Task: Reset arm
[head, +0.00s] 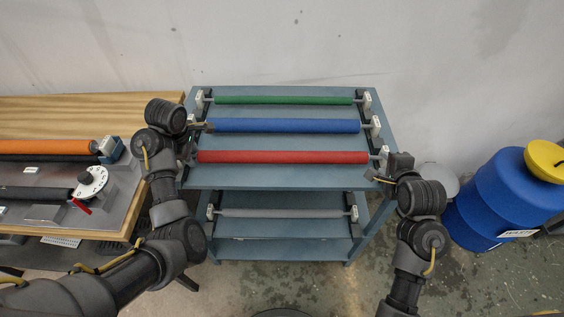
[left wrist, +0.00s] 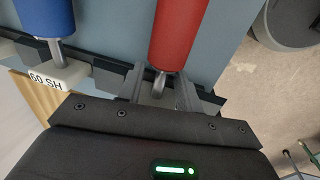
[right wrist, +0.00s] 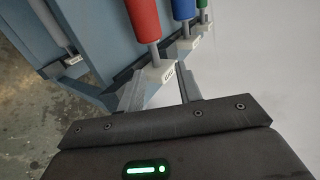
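The red roller (head: 282,157) lies across the near part of the blue cart's top shelf. My left gripper (head: 190,152) is at its left end. In the left wrist view the open fingers (left wrist: 158,92) have the red roller's metal shaft end (left wrist: 158,82) between them in the picture, with a gap showing on each side. My right gripper (head: 376,177) is by the red roller's right end. In the right wrist view its fingers (right wrist: 160,90) are apart, with the roller's white end block (right wrist: 160,73) beyond them. Contact is unclear. Both grippers look empty.
Blue (head: 283,126) and green (head: 284,100) rollers lie behind the red one. A grey roller (head: 282,213) is on the lower shelf. A wooden bench (head: 60,106) with an orange roller (head: 45,146) stands left. A blue barrel (head: 505,197) stands right. A wall is behind.

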